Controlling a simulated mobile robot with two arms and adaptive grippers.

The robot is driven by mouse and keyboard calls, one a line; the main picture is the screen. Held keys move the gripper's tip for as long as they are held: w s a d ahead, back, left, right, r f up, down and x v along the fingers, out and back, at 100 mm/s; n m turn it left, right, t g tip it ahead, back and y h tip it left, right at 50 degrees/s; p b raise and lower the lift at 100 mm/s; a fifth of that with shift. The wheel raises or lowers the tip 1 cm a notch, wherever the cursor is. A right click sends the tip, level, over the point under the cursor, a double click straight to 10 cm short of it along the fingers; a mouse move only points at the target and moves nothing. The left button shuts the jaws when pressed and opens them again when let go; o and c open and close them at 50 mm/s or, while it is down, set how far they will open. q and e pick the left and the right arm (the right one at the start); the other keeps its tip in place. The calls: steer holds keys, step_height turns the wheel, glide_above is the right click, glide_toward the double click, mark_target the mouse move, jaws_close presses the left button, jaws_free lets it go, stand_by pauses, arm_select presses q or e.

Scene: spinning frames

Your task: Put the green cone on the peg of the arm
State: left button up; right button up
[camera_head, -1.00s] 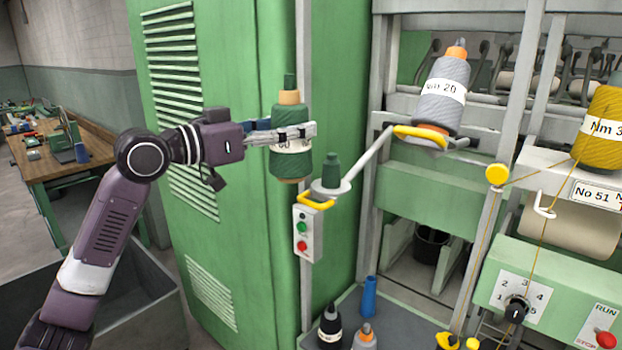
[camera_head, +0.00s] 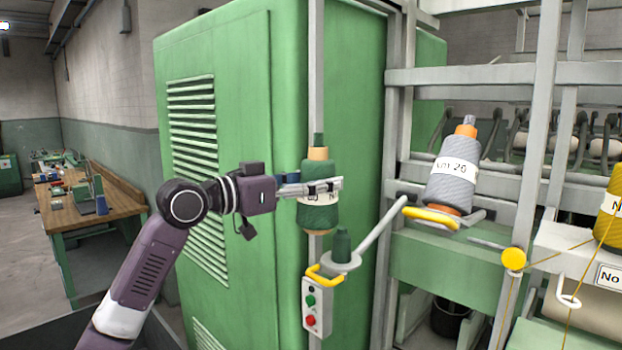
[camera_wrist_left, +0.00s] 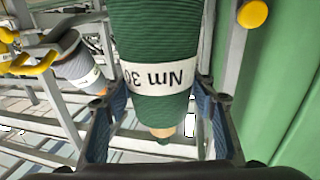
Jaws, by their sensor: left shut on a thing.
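The green cone (camera_head: 319,217) of yarn has a white label band and a tan top with a dark green tip. My left gripper (camera_head: 325,188) is shut on it around the label and holds it upright in the air. The left wrist view shows the cone (camera_wrist_left: 158,40) between the blue finger pads, its label reading Nm 30 upside down. The dark green peg (camera_head: 342,244) stands on a pale disc at the end of the grey arm (camera_head: 382,226). In the head view the cone is just above and left of the peg, apart from it. My right gripper is not in view.
A grey cone (camera_head: 451,180) sits on another arm with a yellow handle, to the right. A yellow cone (camera_head: 612,215) is at the right edge. A switch box (camera_head: 311,302) hangs below the peg. A tall green cabinet (camera_head: 245,130) stands behind my arm.

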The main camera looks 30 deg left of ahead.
arm_select(q)
steer(key=shift+w+d+r, duration=0.1)
steer(key=shift+w+r, duration=0.1)
steer(key=shift+w, duration=0.2)
steer(key=shift+w+a+p+x, duration=0.5)
steer(key=shift+p+x, duration=1)
steer(key=shift+x, duration=2.3)
steer(key=f+b, duration=0.4)
steer(key=f, duration=0.1)
steer(key=shift+s+a+f, duration=0.15)
steer(key=shift+s+f, duration=0.1)
steer(key=shift+f+b, duration=1.5)
steer(key=shift+f, duration=0.6)
